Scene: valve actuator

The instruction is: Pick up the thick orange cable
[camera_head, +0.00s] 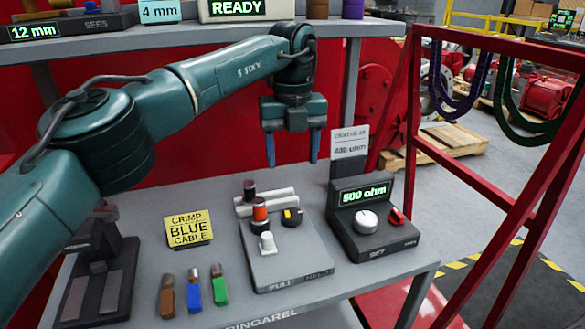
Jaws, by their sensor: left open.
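No thick orange cable shows in the head view. Purple cable (452,100) and dark green cable (520,118) hang in loops from the red frame (412,110) at the right. My left gripper (292,160) points down with its two blue fingers apart and nothing between them. It is above the back of the grey workbench (340,286), left of the white ohm sign (350,141) and well left of the hanging cables. My right gripper is not in view.
A black box reading "500 ohm" (372,222) and a grey control panel (290,262) stand on the bench. A yellow "crimp blue cable" sign (188,229) and brown, blue and green pieces are at the left. The red frame's slanting bars stand right of the bench.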

